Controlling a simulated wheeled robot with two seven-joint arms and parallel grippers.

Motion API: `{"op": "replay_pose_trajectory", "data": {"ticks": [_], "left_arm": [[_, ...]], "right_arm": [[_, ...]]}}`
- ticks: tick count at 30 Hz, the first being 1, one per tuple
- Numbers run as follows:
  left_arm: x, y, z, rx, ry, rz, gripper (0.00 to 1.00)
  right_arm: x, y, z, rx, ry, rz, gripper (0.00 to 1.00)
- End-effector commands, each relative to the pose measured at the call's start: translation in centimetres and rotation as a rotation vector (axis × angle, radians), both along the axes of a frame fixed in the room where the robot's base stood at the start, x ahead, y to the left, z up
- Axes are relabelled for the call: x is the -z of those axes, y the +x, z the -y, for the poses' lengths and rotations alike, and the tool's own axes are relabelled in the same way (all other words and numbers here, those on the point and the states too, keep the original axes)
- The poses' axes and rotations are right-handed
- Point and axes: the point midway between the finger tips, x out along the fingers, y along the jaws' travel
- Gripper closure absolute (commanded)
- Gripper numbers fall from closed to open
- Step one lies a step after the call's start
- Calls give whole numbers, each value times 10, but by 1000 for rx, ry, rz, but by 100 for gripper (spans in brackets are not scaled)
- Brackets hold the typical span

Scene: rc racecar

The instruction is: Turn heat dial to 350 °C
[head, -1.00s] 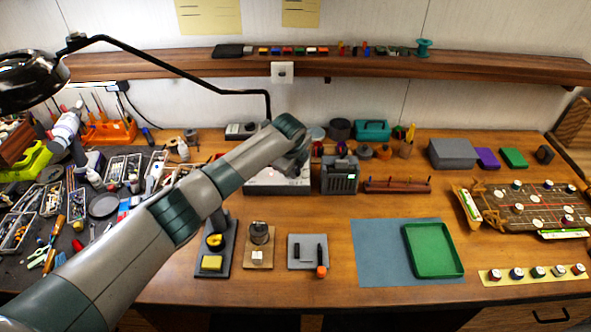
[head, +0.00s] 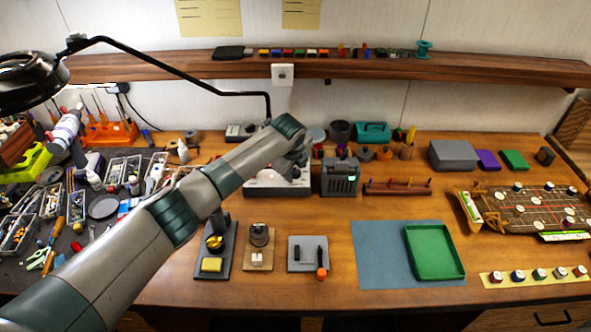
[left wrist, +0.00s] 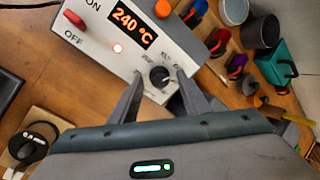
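The heat dial (left wrist: 160,76) is a round black knob with a pale pointer mark on the front of a light grey station (left wrist: 190,42). The station's display (left wrist: 133,22) reads 240 °C in orange. My left gripper (left wrist: 160,80) has one finger on each side of the dial, with a visible gap to it, so it looks open around the knob. In the head view the station (head: 268,190) stands at the back of the bench, partly hidden by my left arm, with the gripper (head: 299,162) above it. My right gripper is out of view.
A red ON/OFF switch (left wrist: 74,18) and an orange knob (left wrist: 162,8) are on the station. A dark grey device (head: 340,178) stands close to its right. A green tray (head: 434,268) lies on a blue mat at the front. Cluttered tools fill the left bench.

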Motion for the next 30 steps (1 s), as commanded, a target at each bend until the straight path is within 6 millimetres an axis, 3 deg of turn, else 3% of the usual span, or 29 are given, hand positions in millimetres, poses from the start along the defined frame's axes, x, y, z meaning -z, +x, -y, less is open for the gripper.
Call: {"op": "replay_pose_trajectory", "data": {"ticks": [14, 23, 30], "left_arm": [[-14, -6, -1, 2, -1, 1, 57], [-50, -23, -4, 1, -1, 4, 57], [-91, -42, -8, 3, -2, 5, 57]], "right_arm": [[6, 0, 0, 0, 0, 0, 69], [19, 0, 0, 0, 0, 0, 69], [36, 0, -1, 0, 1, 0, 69]]}}
